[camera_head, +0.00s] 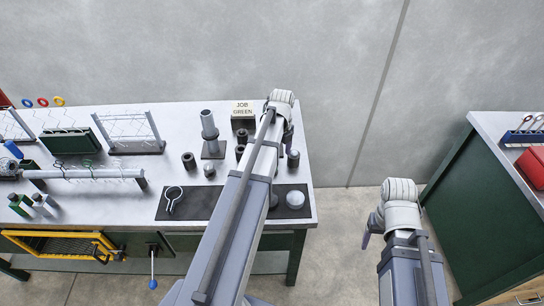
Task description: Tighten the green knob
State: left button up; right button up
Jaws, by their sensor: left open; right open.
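I cannot make out a green knob; it may be hidden or too small to tell. A small sign reading "JOB GREEN" (243,111) stands at the back of the workbench (180,112). My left arm reaches across the bench's right part, and my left gripper (290,136) is over its back right, mostly hidden by its own wrist. My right gripper (371,226) hangs over the floor between the bench and the right cabinet, largely hidden by its wrist. Both are open, and I see nothing held.
A dark mat (190,205) carries a ring-ended tool (173,196) and a pale round piece (295,199). A yellow-framed mesh (55,243) and blue-tipped lever (153,270) are at the front. A green cabinet (480,205) stands right.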

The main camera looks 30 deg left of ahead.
pick_arm(q)
jog(key=s+d+n+y, duration=0.1)
jog(key=s+d+n, duration=0.5)
jog(key=d+n, duration=0.45)
jog(key=s+d+n, duration=0.6)
jog(key=d+n, duration=0.2)
jog(key=d, duration=0.5)
jog(key=w+a+n, duration=0.4)
jog(key=a+n, duration=0.1)
jog(key=a, duration=0.3)
jog(key=w+a+n, duration=0.4)
jog(key=a+n, duration=0.1)
jog(key=a, duration=0.4)
jog(key=w+a+n+h, duration=0.1)
jog(key=w+a+n, duration=0.3)
jog(key=a, duration=0.5)
jog(key=shift+w+a+r+n, duration=0.15)
jog(key=shift+w+r+n, duration=0.1)
jog(key=shift+n, duration=0.5)
jog(key=shift+a, duration=0.3)
jog(key=shift+f, duration=0.1)
jog(key=shift+f, duration=0.15)
notch_tip(320, 180, down, 8)
jog(key=b, duration=0.7)
jog(key=shift+r+b, duration=0.25)
jog(key=shift+b, duration=0.05)
